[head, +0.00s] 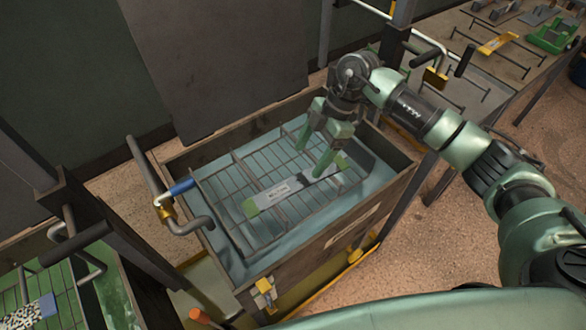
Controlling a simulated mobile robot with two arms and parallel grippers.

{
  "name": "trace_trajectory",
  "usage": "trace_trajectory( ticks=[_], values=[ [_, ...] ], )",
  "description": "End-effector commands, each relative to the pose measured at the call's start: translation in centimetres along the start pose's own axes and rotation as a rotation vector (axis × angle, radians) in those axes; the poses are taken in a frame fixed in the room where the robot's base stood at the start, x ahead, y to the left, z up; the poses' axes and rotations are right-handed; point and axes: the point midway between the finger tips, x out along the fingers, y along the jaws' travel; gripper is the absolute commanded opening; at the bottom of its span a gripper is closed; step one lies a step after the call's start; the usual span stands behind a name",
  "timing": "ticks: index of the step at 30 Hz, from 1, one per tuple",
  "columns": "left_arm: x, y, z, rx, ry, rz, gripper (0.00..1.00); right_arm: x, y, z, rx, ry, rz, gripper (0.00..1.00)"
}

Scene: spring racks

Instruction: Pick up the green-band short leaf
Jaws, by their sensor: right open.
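A short grey leaf with green ends (283,193) and a pale label lies on a wire rack (232,208) inside a dark-walled tank (225,270) with bluish liquid. My right gripper (312,162) is open and points down over the right part of the leaf. One finger hides a bit of the leaf near its right end. I cannot tell whether the fingers touch it. My left gripper is not in view.
A bent pipe with a blue handle (181,188) stands at the tank's left edge. A green tank at lower left holds another speckled leaf (30,313). A bench with a yellow piece (497,43) and a green tool (553,35) is at upper right.

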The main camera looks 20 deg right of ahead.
Motion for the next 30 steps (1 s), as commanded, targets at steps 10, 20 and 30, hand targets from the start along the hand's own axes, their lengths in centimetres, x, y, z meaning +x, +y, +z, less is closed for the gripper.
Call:
trace_trajectory(
  ticks=[10, 20, 30],
  values=[
    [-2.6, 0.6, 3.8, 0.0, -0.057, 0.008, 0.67, 4.1, -0.4, -0.2, 0.001, 0.003, -0.006, 0.73],
    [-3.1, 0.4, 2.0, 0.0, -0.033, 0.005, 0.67, 7.3, -0.3, 0.1, -0.002, 0.002, 0.0, 0.73],
    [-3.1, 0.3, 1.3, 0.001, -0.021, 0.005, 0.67, 7.3, -0.3, 0.1, -0.002, 0.002, 0.0, 0.23]
  ],
)
